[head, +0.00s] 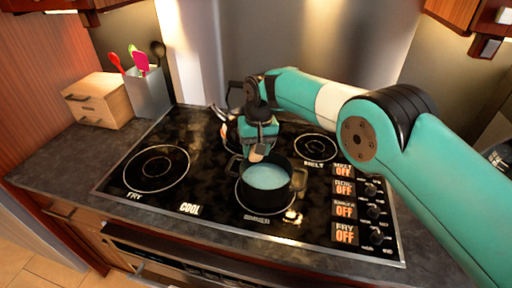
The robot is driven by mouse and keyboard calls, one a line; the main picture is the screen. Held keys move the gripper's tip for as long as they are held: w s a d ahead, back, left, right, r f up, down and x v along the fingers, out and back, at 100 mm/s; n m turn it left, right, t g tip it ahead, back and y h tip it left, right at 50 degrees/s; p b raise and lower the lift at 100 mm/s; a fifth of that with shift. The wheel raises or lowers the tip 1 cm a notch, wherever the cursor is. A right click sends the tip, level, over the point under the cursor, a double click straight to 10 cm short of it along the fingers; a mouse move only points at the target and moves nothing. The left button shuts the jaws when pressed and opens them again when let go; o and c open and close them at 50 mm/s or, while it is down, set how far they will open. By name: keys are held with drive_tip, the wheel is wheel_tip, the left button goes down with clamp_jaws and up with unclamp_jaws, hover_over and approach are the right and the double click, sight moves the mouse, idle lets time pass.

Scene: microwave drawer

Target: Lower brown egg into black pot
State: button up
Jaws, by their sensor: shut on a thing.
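The black pot (266,198) stands on the front middle burner of the stove, with two side handles and pale blue water (265,177) inside. My gripper (259,150) points down over the back rim of the pot. It is shut on the brown egg (257,154), of which only a small brownish part shows at the fingertips, just above the water near the pot's back edge. Whether the egg touches the water or the rim I cannot tell. The rest of the egg is hidden by the gripper.
A kettle (227,128) stands behind the pot, partly hidden by my arm. Burners at the left (156,168) and back right (315,147) are bare. Control knobs (374,210) line the right side. A utensil holder (149,92) and a wooden box (98,99) stand at the back left.

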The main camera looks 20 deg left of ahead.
drive_tip(key=b, duration=0.5)
hover_over(256, 184)
drive_tip(key=shift+f, duration=3.5)
drive_tip(key=shift+a, duration=0.1)
drive_tip(key=shift+r, duration=0.1)
drive_tip(key=o, duration=0.7)
